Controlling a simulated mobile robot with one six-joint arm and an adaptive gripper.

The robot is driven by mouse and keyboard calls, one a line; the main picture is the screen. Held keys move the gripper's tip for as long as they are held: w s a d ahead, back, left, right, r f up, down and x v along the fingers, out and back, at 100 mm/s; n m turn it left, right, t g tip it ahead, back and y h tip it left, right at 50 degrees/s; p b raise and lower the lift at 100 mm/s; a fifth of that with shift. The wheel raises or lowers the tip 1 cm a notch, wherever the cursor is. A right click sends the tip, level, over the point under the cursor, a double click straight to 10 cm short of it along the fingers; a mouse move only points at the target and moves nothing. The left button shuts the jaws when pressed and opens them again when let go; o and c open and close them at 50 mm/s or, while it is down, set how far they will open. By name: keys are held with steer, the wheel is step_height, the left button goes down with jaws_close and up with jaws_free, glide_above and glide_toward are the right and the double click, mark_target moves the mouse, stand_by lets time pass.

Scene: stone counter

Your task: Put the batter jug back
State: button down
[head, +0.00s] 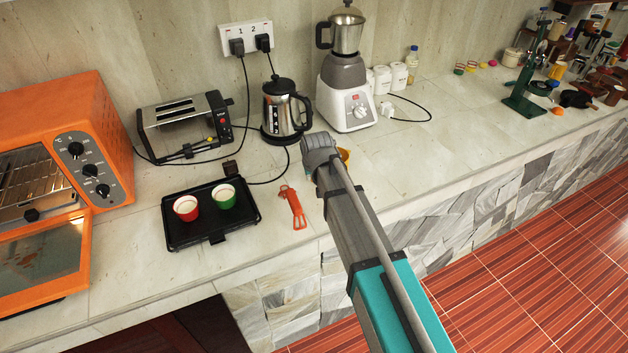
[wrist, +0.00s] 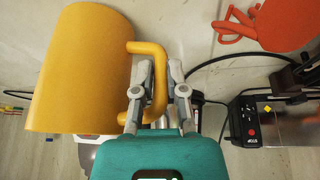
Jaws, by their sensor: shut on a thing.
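The yellow batter jug (wrist: 82,75) fills the left of the wrist view, its looped handle (wrist: 156,100) toward my gripper. My gripper (wrist: 157,72) is shut on that handle, one finger on each side. In the head view my gripper (head: 322,152) is above the counter, in front of the kettle and blender. There the jug is mostly hidden behind my arm, and only a small yellow-orange patch (head: 344,154) shows at its right. I cannot tell whether the jug's base touches the counter.
A black griddle (head: 188,236) with a red cup (head: 186,208) and a green cup (head: 224,196) is at left, with an orange utensil (head: 293,207) beside it. The kettle (head: 284,108), blender (head: 345,92) and toaster (head: 185,125) stand behind.

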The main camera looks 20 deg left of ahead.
steer(key=shift+f, duration=0.25)
steer(key=c, duration=0.7)
jaws_free()
steer(key=shift+r, duration=0.15)
steer(key=p+v, duration=1.1)
steer(key=v, duration=0.1)
stand_by(1.0)
